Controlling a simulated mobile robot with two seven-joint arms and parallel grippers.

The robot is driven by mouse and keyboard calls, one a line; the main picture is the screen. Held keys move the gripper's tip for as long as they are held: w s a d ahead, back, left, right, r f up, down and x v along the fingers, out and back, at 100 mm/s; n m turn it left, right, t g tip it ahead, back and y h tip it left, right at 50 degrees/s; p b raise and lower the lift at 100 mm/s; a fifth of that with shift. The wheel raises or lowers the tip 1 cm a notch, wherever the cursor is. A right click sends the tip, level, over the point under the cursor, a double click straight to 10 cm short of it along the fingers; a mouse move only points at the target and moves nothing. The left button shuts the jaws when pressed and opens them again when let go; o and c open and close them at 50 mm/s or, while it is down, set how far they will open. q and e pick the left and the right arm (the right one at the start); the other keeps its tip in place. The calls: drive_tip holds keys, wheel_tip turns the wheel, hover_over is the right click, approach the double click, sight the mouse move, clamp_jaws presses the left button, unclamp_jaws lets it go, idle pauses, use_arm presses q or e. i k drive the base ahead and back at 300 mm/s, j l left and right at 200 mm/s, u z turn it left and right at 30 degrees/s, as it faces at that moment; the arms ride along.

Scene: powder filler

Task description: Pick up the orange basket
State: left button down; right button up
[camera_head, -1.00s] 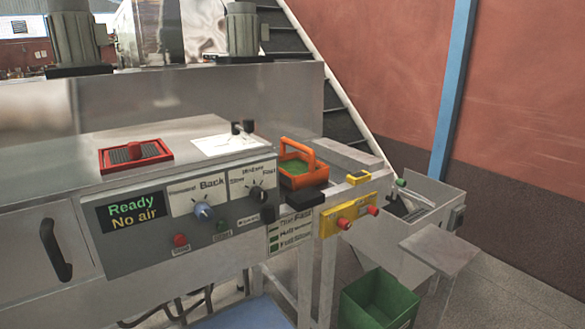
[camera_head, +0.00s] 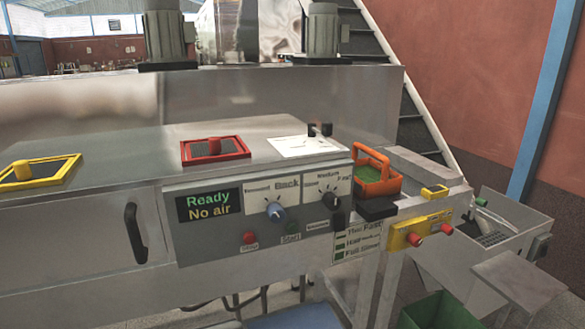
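The orange basket (camera_head: 382,182) sits on the machine's top at the right end of the control panel, beside a black block. It has an arched orange handle and a green inside. Its lower left side is partly hidden by the panel's corner. Neither of my grippers shows in the head view.
The metal machine carries a control panel (camera_head: 258,215) with knobs and a display. A red-framed hatch (camera_head: 215,150) and a yellow-framed hatch (camera_head: 38,172) lie on its top. A yellow button box (camera_head: 420,230), a green bin (camera_head: 437,312) and a metal hopper (camera_head: 505,235) are at the right.

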sight(373, 179)
drive_tip(key=l+u, duration=0.4)
drive_tip(key=i+l+u, duration=0.1)
drive_tip(key=u, duration=0.25)
drive_tip(key=l+u, duration=0.4)
drive_tip(key=k+l+u, duration=0.2)
drive_tip(key=l, duration=0.15)
drive_tip(key=l+u, duration=0.2)
drive_tip(key=l, duration=0.15)
drive_tip(key=k+l+u, duration=0.2)
drive_tip(key=i+l, duration=0.1)
